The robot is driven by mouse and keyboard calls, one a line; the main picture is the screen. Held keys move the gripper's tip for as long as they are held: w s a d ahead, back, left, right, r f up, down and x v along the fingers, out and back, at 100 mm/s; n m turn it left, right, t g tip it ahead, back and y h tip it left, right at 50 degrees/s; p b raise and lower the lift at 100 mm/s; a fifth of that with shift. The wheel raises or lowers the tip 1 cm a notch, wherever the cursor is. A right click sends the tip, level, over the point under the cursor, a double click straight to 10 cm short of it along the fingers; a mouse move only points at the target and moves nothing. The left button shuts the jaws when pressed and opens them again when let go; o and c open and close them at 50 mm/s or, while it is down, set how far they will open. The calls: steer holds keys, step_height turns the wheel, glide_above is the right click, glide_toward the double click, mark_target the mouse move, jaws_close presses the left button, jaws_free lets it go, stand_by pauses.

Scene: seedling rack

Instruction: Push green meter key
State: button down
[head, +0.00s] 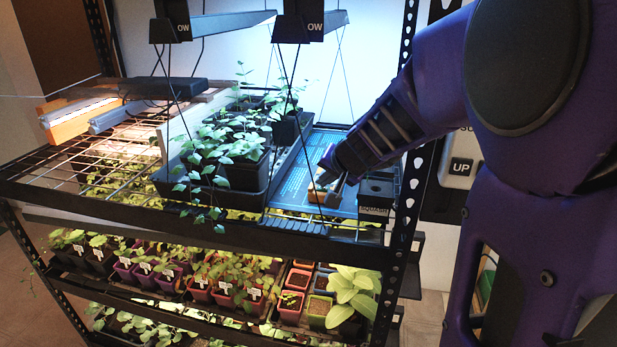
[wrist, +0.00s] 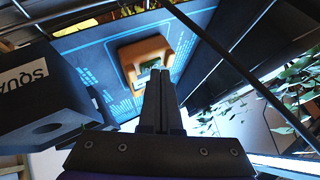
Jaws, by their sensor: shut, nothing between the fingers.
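An orange meter (head: 317,195) lies on a blue printed mat (head: 291,190) on the rack's upper shelf. In the wrist view the meter (wrist: 133,52) has a dark recessed face, with a small pale greenish patch (wrist: 148,70) by my fingertips. I cannot tell whether this patch is the green key or a screen. My gripper (head: 337,188) is shut and empty, with its fingers pointing at the meter. In the wrist view the gripper's tips (wrist: 160,72) overlap the meter's face and hide part of it. Whether they touch it cannot be told.
A dark block labelled SQUASH (head: 374,211) stands right of the mat, close beside my gripper in the wrist view (wrist: 45,95). A black tray of seedlings (head: 168,186) stands to the left. Thin cords (head: 318,175) hang from the lamps near my gripper.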

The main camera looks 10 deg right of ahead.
mark_target(324, 193)
steer(key=shift+r, duration=0.5)
steer(key=shift+p, duration=0.3)
step_height(324, 193, up, 6)
steer(key=p, duration=0.4)
steer(key=shift+p, duration=0.4)
